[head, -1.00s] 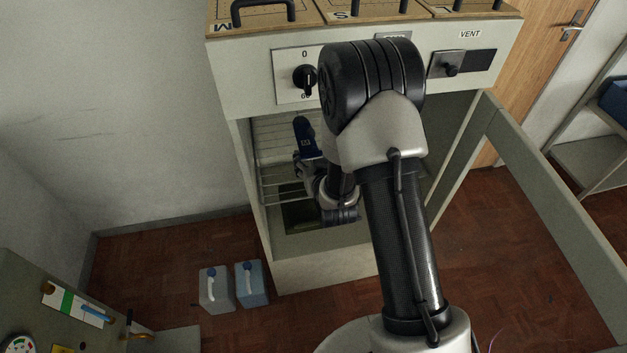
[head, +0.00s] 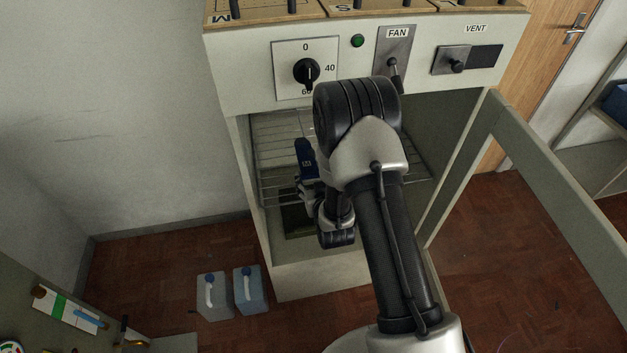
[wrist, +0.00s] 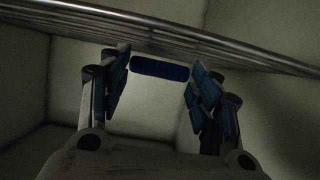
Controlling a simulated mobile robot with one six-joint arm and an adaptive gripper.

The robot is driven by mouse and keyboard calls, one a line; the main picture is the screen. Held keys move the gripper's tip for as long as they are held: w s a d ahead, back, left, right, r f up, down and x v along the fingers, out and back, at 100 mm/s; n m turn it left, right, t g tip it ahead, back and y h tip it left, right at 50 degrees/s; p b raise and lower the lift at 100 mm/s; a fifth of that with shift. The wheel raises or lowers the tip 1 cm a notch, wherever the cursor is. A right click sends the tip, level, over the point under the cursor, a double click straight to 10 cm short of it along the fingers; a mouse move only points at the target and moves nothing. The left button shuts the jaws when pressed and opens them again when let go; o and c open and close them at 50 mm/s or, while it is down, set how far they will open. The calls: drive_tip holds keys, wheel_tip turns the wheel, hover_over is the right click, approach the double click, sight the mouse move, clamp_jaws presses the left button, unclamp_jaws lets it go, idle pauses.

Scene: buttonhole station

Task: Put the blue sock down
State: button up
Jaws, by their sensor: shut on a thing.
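The blue sock (head: 305,152) is a dark blue, flat shape with a small pale mark, inside the open cabinet. My gripper (head: 307,180) is shut on its lower end, and the sock points up and away from the fingers. In the wrist view the sock (wrist: 160,69) shows as a dark blue strip between the two fingers. The wire rack (head: 275,135) is around the sock in the head view. In the wrist view the rack's bars (wrist: 200,45) cross above the sock, apart from it in the picture. I cannot tell whether the sock touches the rack.
The cabinet's front panel has a dial (head: 306,72), a FAN switch (head: 393,66) and a VENT slider (head: 457,66). A swung-open door frame (head: 560,190) stands at the right. Two jugs (head: 213,297) (head: 250,290) stand on the floor at the lower left.

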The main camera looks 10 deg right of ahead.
drive_tip(key=shift+f, duration=0.55)
drive_tip(key=o, duration=0.9)
drive_tip(key=shift+r, duration=0.15)
